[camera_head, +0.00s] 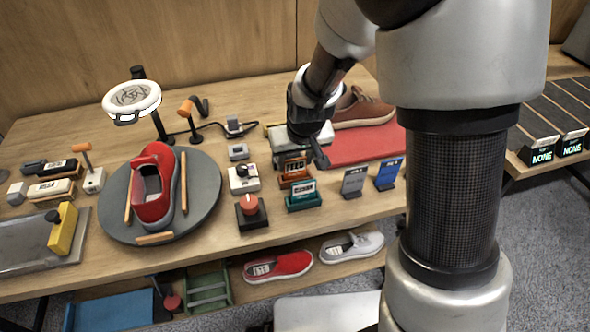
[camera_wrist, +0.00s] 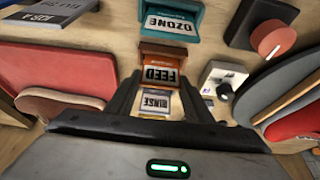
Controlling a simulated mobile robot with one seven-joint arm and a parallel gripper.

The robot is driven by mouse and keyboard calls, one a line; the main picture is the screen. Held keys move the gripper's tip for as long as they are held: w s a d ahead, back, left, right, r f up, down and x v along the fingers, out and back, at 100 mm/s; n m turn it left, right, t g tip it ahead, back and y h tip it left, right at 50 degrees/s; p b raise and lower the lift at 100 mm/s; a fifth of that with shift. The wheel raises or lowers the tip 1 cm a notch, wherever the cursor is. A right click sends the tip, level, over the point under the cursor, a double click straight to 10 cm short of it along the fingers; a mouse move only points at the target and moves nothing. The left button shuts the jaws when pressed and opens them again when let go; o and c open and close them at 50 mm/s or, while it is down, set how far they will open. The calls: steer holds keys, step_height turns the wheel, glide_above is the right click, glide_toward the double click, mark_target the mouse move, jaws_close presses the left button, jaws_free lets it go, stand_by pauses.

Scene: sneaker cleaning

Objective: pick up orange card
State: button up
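The orange card (camera_head: 295,167), marked FEED, stands in an orange-brown holder on the table in the head view. It also shows in the wrist view (camera_wrist: 162,75), upside down, just beyond my fingertips. My gripper (camera_head: 305,152) hangs just behind and above this card in the head view. In the wrist view my gripper (camera_wrist: 158,84) is open, with one dark finger on each side and nothing clamped between. The fingers look apart from the card; their exact height above it is unclear. A RINSE card (camera_wrist: 157,102) shows between the fingers, nearer the palm.
A teal OZONE card (camera_head: 302,196) stands in front of the orange card. Grey (camera_head: 353,181) and blue (camera_head: 388,173) cards stand to the right. A red knob (camera_head: 249,205) and a white dial box (camera_head: 243,178) are left. A red mat (camera_head: 365,146) with a brown shoe (camera_head: 362,109) lies behind right.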

steer(key=c, duration=0.4)
steer(key=shift+c, duration=0.2)
